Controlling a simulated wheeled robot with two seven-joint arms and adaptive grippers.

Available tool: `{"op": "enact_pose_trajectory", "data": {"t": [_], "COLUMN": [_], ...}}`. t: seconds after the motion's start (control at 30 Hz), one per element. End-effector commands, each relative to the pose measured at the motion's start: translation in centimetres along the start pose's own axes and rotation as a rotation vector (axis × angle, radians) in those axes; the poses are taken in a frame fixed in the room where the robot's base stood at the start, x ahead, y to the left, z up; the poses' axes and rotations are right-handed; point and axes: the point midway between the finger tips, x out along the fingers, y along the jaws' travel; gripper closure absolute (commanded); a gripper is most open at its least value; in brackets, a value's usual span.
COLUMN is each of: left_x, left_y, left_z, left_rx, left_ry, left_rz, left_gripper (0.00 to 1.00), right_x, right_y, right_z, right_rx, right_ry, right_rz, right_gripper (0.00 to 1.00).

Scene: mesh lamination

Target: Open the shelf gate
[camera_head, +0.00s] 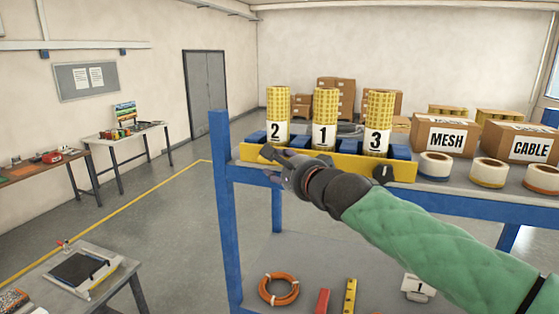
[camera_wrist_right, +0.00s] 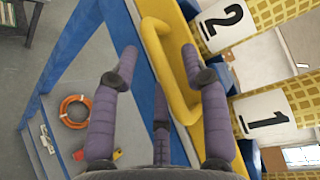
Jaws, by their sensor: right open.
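The shelf gate (camera_head: 335,161) is a yellow bar across the front edge of the blue shelf, in front of the rolls, and it stands raised. In the right wrist view, a yellow loop handle (camera_wrist_right: 151,40) sticks out from the gate (camera_wrist_right: 205,100). My right gripper (camera_head: 274,162) is at the left part of the gate. In its wrist view, the open fingers (camera_wrist_right: 160,55) lie on either side of the handle, with the handle between them. I cannot tell whether they touch it. My left gripper is not in view.
Mesh rolls marked 2 (camera_head: 277,133), 1 (camera_head: 324,137) and 3 (camera_head: 377,138) stand upright behind the gate. A MESH box (camera_head: 445,138), a CABLE box (camera_head: 530,145) and tape rolls stand to the right. An orange cable coil (camera_head: 279,289) lies on the lower shelf.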

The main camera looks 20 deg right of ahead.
Motion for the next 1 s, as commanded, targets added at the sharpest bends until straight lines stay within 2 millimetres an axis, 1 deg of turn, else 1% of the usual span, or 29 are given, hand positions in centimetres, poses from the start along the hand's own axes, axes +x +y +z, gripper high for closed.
{"op": "enact_pose_trajectory", "data": {"t": [0.13, 0.4, 0.43, 0.47, 0.5, 0.57, 0.6, 0.87, 1.0], "left_x": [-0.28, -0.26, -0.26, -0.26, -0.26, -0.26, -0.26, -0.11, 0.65], "left_y": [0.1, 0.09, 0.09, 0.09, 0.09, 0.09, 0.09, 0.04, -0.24], "left_z": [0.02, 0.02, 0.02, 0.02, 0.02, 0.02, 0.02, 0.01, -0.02], "left_rx": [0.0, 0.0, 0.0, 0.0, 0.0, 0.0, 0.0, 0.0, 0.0], "left_ry": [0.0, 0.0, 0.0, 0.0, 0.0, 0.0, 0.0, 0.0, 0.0], "left_rz": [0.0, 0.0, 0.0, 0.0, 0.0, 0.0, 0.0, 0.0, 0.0], "left_gripper": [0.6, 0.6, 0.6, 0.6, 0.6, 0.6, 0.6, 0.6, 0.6], "right_x": [0.84, 0.95, 0.95, 0.95, 0.94, 0.94, 0.94, 0.92, 0.8], "right_y": [0.0, 0.03, 0.03, 0.03, 0.03, 0.03, 0.03, 0.08, 0.23], "right_z": [-0.04, -0.03, -0.03, -0.03, -0.03, -0.02, -0.02, -0.04, -0.2], "right_rx": [0.0, 0.0, 0.0, 0.0, 0.0, 0.0, 0.0, 0.001, 0.002], "right_ry": [0.001, 0.0, 0.0, 0.0, 0.0, 0.0, 0.0, 0.0, 0.0], "right_rz": [0.0, -0.001, 0.0, 0.0, 0.0, 0.0, 0.0, 0.0, -0.001], "right_gripper": [0.54, 0.54, 0.57, 0.65, 0.77, 0.94, 1.0, 1.0, 1.0]}}
